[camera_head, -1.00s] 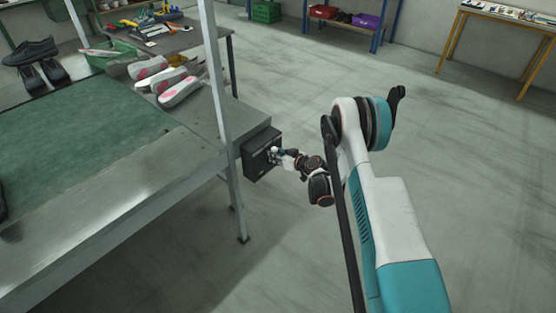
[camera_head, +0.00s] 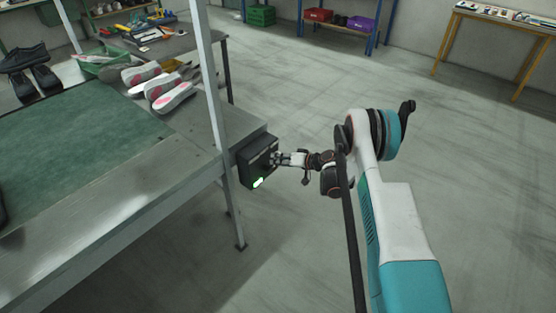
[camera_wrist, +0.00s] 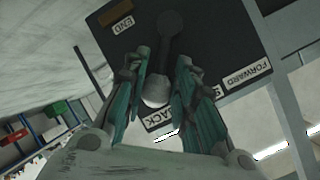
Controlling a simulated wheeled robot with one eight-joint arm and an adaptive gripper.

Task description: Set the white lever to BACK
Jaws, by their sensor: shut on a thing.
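The black control box (camera_head: 257,162) is fixed to the end of the steel workbench. In the wrist view its face (camera_wrist: 225,45) carries the labels END, FORWARD (camera_wrist: 247,77) and a partly hidden BACK (camera_wrist: 158,117). The white lever's knob (camera_wrist: 155,91) lies between my finger pads, close by the BACK label. A dark round pivot and arm show beyond it. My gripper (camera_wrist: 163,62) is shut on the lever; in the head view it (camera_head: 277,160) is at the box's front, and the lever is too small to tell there.
The bench carries a green mat (camera_head: 75,135) and several shoe parts (camera_head: 165,85).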

